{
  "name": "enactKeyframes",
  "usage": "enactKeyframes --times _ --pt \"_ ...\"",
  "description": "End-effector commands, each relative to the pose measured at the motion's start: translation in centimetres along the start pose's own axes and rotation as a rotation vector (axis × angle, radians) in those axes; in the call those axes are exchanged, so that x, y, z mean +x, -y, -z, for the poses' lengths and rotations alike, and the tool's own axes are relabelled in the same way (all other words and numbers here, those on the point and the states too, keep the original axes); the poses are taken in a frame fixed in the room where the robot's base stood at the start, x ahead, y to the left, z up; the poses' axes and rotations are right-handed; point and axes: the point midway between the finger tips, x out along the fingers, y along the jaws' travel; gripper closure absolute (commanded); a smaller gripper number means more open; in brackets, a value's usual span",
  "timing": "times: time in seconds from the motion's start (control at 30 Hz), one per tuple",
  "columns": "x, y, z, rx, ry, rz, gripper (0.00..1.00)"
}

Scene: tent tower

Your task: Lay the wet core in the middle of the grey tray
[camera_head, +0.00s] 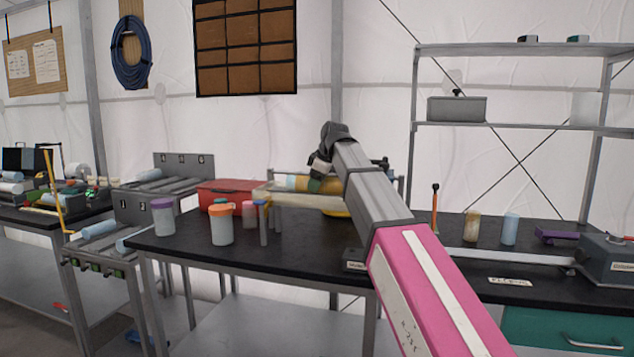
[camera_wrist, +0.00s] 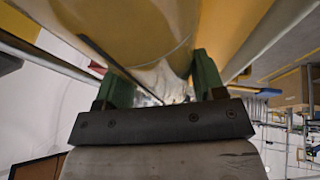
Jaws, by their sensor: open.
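My gripper (camera_wrist: 163,78) has its green fingers apart, on both sides of a large yellow-tan rounded piece (camera_wrist: 130,28) in the wrist view. I cannot tell whether they touch it. In the head view my gripper (camera_head: 317,180) is low over a pale rack (camera_head: 300,201) on the middle bench, where several rounded pieces lie in a row, light blue, tan and orange-yellow. My arm covers part of the rack. I cannot tell which piece is the wet core. No grey tray can be made out for certain; grey ribbed stands (camera_head: 162,187) are left of the bench.
An orange-lidded jar (camera_head: 222,225), a purple-lidded jar (camera_head: 162,217) and a red case (camera_head: 230,192) stand left of the rack. A tan cylinder (camera_head: 472,228) and a light blue cylinder (camera_head: 510,229) stand on the right bench. The middle bench's front is mostly clear.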

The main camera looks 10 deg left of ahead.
Motion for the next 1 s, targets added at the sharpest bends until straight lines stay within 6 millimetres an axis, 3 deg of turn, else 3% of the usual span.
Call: enactKeyframes --times 0.07,0.27,0.3,0.33,0.7,1.0 --pt "0.8 0.9 -0.8 -0.002 0.019 0.017 0.18" --pt "-0.1 0.9 -0.8 -0.002 0.018 0.015 0.18" --pt "-0.6 0.9 -0.8 -0.002 0.017 0.014 0.16" --pt "-1.0 0.9 -0.8 -0.002 0.017 0.013 0.07" --pt "-8.0 0.3 -0.3 0.0 0.003 0.001 0.07" --pt "-10.8 0.2 -0.1 0.0 0.0 -0.001 0.07"
